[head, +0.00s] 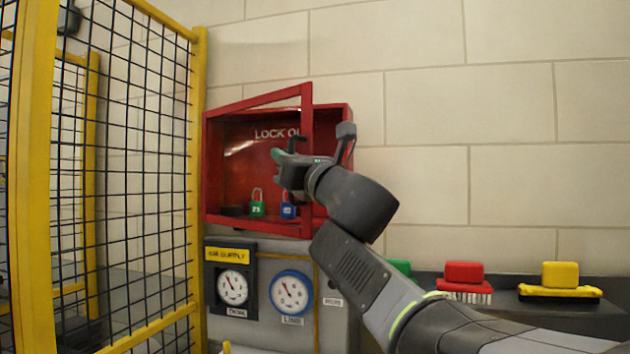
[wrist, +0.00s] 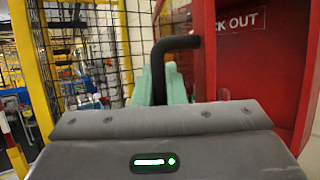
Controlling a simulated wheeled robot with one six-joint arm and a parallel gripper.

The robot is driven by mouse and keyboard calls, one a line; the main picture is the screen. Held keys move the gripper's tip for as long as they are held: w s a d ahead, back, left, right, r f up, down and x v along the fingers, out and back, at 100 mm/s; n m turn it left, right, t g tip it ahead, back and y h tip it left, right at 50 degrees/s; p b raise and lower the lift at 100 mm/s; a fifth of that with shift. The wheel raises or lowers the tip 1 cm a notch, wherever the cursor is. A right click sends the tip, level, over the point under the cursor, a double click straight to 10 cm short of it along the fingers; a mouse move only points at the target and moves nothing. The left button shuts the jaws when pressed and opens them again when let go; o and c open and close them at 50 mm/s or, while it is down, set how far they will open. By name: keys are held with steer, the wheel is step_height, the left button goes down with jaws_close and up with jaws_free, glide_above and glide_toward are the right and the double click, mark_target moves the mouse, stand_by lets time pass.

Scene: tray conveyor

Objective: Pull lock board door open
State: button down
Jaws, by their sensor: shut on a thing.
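The lock board is a red wall cabinet (head: 349,135) with "LOCK O..." lettering inside. Its red-framed door (head: 307,108) stands partly open, hinged at the left, with its free edge swung out from the box. My gripper (head: 280,155) is at the door's free edge, with teal fingers shut on the black door handle (head: 296,141). In the wrist view the handle (wrist: 178,43) bends from the red door frame (wrist: 204,60) down between the teal fingertips (wrist: 160,84). My wrist hides part of the cabinet's lower right.
A yellow-framed mesh fence (head: 198,180) stands close on the left. Green (head: 258,206) and blue (head: 288,210) padlocks are inside the cabinet. Gauges (head: 232,287) sit below. Red (head: 463,272) and yellow (head: 560,276) brushes lie on a dark ledge at right.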

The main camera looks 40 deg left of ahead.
steer(key=s+a+m+t+h+b, duration=0.1)
steer(key=s+a+t+b, duration=0.1)
steer(key=s+a+b, duration=0.45)
steer(key=s+a+m+t+h+b, duration=0.1)
steer(key=s+m+t+b, duration=0.15)
steer(key=s, duration=0.75)
steer(key=s+a+m+t+h+p, duration=0.6)
steer(key=s+a+t+h+p, duration=0.3)
steer(key=s+a+p, duration=0.4)
steer(key=shift+a+t+p, duration=0.55)
steer(key=shift+a+p, duration=1.65)
steer(key=shift+p, duration=2.3)
steer(key=shift+f, duration=0.1)
steer(key=c, duration=1.8)
jaws_free()
steer(key=shift+a, duration=0.1)
steer(key=shift+o, duration=0.2)
